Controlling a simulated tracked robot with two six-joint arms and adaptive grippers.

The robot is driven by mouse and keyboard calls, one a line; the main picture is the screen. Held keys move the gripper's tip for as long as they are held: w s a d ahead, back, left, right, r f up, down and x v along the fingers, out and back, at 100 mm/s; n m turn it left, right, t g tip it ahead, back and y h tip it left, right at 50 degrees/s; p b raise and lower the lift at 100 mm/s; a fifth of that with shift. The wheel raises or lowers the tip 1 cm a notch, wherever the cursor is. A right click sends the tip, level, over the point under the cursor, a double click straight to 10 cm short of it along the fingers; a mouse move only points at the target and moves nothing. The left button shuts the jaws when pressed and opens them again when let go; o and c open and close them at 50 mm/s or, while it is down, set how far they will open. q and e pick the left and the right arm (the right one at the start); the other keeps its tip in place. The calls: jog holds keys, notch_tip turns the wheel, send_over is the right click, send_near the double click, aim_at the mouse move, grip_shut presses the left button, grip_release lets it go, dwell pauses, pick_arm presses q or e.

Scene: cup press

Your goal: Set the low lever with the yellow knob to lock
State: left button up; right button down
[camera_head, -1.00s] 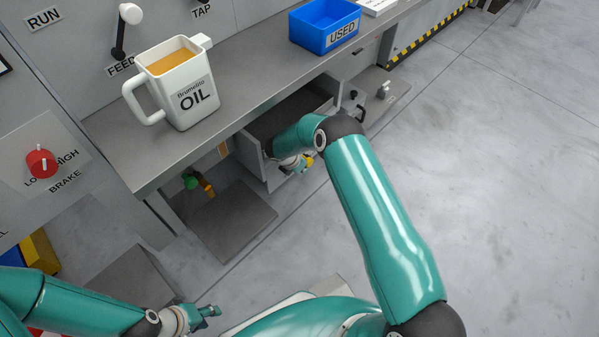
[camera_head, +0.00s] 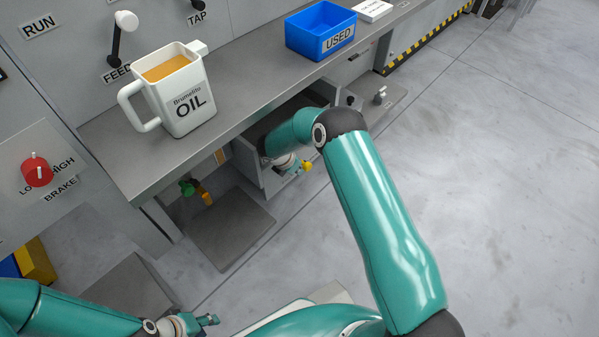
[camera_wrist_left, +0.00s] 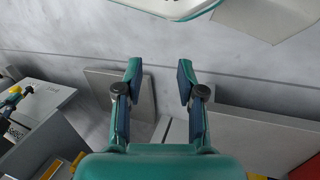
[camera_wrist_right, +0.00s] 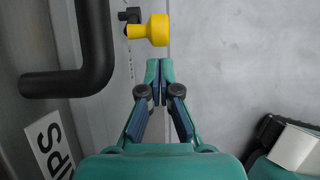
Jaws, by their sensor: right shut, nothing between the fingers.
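The yellow knob (camera_head: 307,165) shows low by the open drawer, just right of my right wrist in the head view. In the right wrist view the knob (camera_wrist_right: 156,30) sits on a short yellow stem with a small dark part beside it. My right gripper (camera_wrist_right: 160,68) is shut and empty, its tips just short of the knob; I cannot tell whether they touch. In the head view my right arm hides most of that gripper. My left gripper (camera_wrist_left: 159,75) is open and empty over the floor, far from the knob. Its lever's lock marking is not readable.
A black bar handle (camera_wrist_right: 90,60) is left of my right gripper. The open drawer (camera_head: 270,180) stands under the bench. An oil jug (camera_head: 185,95) and a blue USED bin (camera_head: 322,30) stand on the bench. The floor at right is clear.

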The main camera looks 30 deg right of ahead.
jog(key=shift+v, duration=1.65)
pick_arm(q)
jog(key=shift+c, duration=0.3)
jog(key=shift+c, duration=1.3)
jog(key=shift+r, duration=0.15)
grip_shut()
pick_arm(e)
jog(key=s+a+f+m+g+y, duration=0.1)
jog(key=s+a+f+m+y, duration=0.3)
jog(key=s+a, duration=0.35)
jog(key=s+a+f+m+g+y, duration=0.1)
jog(key=s+a+m+y, duration=0.2)
jog(key=s+a+m, duration=0.45)
pick_arm(q)
jog(key=shift+r+p, duration=0.55)
jog(key=shift+p, duration=0.2)
pick_arm(e)
jog(key=s+a+r+m+t+y, duration=0.1)
jog(key=s+r+m+y, duration=0.1)
jog(key=s+m, duration=1)
jog(key=shift+s+a+r, duration=0.2)
jog(key=shift+s+r, duration=0.4)
jog(key=shift+s, duration=0.5)
pick_arm(q)
jog(key=shift+s, duration=0.1)
